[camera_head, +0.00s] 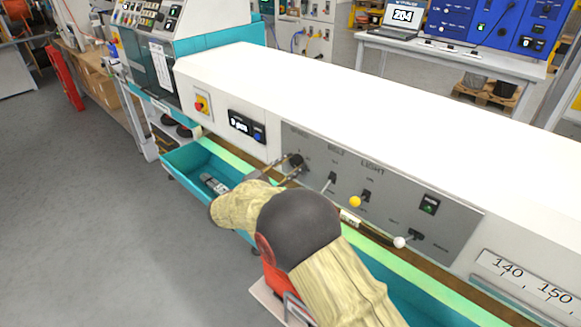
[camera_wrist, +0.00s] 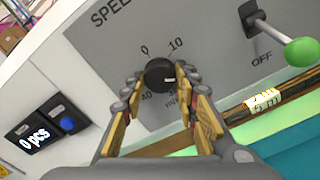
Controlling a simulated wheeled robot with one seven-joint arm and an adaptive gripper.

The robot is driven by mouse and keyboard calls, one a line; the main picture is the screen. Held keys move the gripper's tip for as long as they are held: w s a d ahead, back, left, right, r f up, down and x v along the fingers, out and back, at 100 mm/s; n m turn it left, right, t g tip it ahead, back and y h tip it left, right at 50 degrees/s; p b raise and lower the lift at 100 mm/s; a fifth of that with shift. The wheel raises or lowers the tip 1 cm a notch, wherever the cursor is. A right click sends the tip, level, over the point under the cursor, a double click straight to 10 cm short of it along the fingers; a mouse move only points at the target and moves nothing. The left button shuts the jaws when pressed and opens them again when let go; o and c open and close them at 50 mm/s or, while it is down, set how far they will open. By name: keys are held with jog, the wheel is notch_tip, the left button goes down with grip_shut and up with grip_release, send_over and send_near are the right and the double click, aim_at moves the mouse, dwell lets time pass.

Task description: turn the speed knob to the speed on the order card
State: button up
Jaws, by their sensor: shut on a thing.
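The black speed knob (camera_wrist: 160,76) sits on the grey control panel (camera_wrist: 214,40) between my gripper's fingers in the wrist view. Its scale shows 0, 10 and 40 around it, with another mark partly hidden by a finger. A pale mark shows on the knob's face. My gripper (camera_wrist: 157,82) is closed around the knob from both sides. In the head view the knob (camera_head: 296,160) shows at the panel's left end, with my gripper (camera_head: 292,168) at it. I cannot make out an order card with a speed on it.
A lever with a green ball (camera_wrist: 301,52) stands right of the knob, marked OFF. A counter display (camera_wrist: 34,140) reads "0 pcs". A yellow-ball lever (camera_head: 355,201) and a white-ball lever (camera_head: 400,242) are further right. A teal trough (camera_head: 190,158) runs below the panel.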

dwell(0.4)
jog(key=o, duration=1.2)
jog(key=shift+c, duration=0.2)
jog(key=shift+a, duration=0.1)
jog(key=v, duration=1.2)
